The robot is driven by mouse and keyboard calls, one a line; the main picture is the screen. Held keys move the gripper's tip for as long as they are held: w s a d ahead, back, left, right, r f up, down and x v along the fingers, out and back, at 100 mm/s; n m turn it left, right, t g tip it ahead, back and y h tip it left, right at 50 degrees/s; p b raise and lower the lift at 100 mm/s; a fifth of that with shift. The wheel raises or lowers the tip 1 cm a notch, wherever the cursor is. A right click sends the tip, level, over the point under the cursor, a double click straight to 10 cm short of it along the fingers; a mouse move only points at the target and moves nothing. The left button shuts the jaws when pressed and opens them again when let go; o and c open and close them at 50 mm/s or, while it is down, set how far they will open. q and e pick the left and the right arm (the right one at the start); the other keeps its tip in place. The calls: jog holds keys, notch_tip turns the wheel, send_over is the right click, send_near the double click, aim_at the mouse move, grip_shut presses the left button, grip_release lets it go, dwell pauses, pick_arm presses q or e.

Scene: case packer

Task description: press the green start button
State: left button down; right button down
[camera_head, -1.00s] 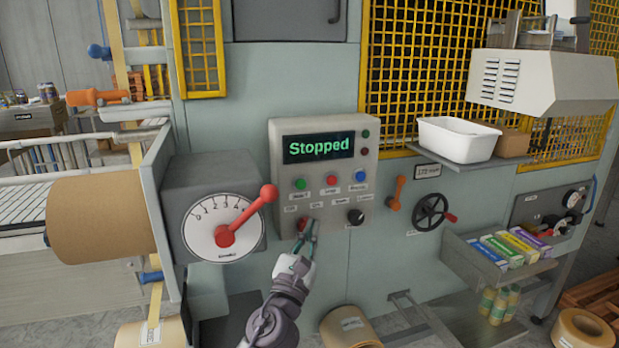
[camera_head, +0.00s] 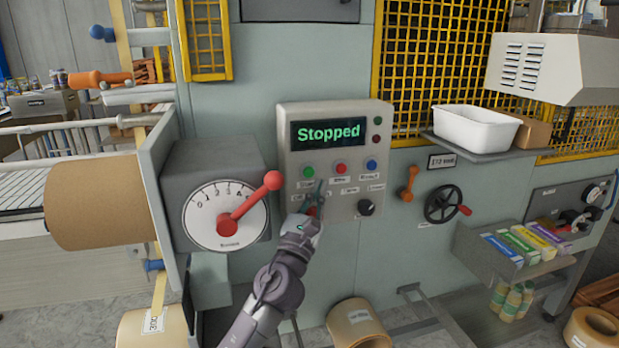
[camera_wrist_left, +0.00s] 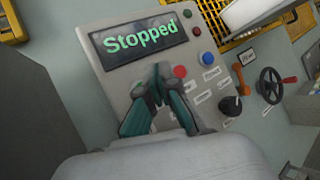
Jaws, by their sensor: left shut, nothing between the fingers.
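The green start button (camera_head: 308,172) is the leftmost of three buttons under the display (camera_head: 329,132), which reads "Stopped". My left gripper (camera_head: 319,183) is shut and empty. Its tips are in front of the grey control panel (camera_head: 290,150), just below and right of the green button in the head view. I cannot tell whether the tips touch the panel. My right gripper is not in view.
A red button (camera_head: 340,168) and a blue button (camera_head: 371,165) sit right of the green one. A black knob (camera_head: 366,207) is lower on the panel. A dial box with a red lever (camera_head: 250,198) stands close on the left. A handwheel (camera_head: 443,204) is farther right.

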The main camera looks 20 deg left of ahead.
aim_at(309, 172)
pick_arm(q)
jog(key=w+a, duration=0.1)
jog(key=w+a+b, duration=0.1)
jog(key=w, duration=0.1)
jog(key=w+a, duration=0.1)
jog(key=shift+w+b, duration=0.15)
jog(key=shift+b, duration=0.15)
jog(key=shift+w, duration=0.1)
dwell(1.2)
jog(key=shift+w+a, duration=0.2)
jog(key=shift+w, duration=0.05)
